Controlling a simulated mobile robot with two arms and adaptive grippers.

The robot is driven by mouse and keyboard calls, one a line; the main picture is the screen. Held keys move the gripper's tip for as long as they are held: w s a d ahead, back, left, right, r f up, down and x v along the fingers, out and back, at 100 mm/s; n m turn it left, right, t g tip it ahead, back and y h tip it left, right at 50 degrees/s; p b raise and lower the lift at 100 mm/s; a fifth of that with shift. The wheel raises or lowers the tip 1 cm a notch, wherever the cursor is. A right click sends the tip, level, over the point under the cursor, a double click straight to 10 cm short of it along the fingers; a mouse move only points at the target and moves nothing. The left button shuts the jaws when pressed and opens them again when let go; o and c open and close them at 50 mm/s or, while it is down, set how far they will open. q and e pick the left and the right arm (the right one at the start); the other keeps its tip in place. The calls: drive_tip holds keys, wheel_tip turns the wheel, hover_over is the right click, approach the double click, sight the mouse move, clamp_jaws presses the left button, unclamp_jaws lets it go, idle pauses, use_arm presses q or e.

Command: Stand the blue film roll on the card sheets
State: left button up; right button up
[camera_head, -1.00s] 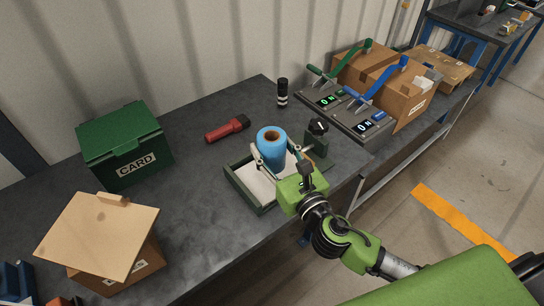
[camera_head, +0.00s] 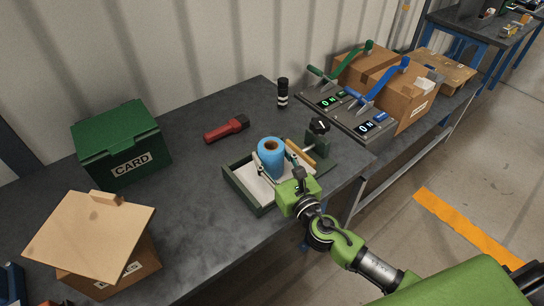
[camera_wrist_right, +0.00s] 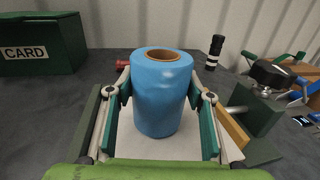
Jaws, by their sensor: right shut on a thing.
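The blue film roll (camera_head: 271,158) is upright, with a brown core showing at its top. My right gripper (camera_head: 274,166) is shut around its sides; in the right wrist view the green finger pads press on the roll (camera_wrist_right: 163,95) from left and right. The white card sheets (camera_head: 251,185) lie in a dark green open tray (camera_head: 238,193). The roll's lower end is over the sheets (camera_wrist_right: 160,149), at or very close to their surface; I cannot tell whether it touches. My left gripper is not in view.
A clamp with a black knob (camera_head: 319,126) and a wooden bar (camera_head: 300,153) sit at the tray's right side. A green CARD box (camera_head: 120,143) is at left, lever panels (camera_head: 345,110) at right.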

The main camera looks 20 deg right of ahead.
drive_tip(key=shift+f, duration=0.1)
drive_tip(key=o, duration=1.4)
drive_tip(key=shift+s, duration=0.15)
drive_tip(key=s+d+b, duration=0.1)
drive_tip(key=s+b, duration=0.1)
drive_tip(key=s, duration=0.9)
drive_tip(key=shift+s+d+b, duration=0.3)
drive_tip(key=shift+d+b, duration=0.1)
